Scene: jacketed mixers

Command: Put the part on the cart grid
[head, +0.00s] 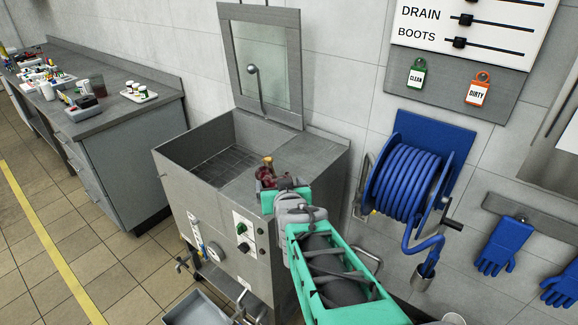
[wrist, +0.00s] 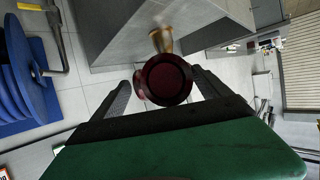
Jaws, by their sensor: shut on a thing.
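The part is dark red and round with a brass-coloured stub (wrist: 163,78). It sits between the two dark fingers of my gripper (wrist: 162,88) in the wrist view. In the head view the part (head: 267,171) shows small at the tip of my green gripper (head: 270,187), in front of the right side of the grey wash unit. My gripper is shut on it. No cart grid can be clearly made out. A grey tray-like surface (head: 197,309) shows at the bottom edge of the head view, cut off; I cannot tell whether it belongs to the cart.
The steel wash unit (head: 205,215) has an open basin with a dark slatted floor (head: 215,167). A blue hose reel (head: 405,185) and blue gloves (head: 493,248) hang at right. A cluttered counter (head: 118,108) stands at left. Tiled floor (head: 120,255) between is clear.

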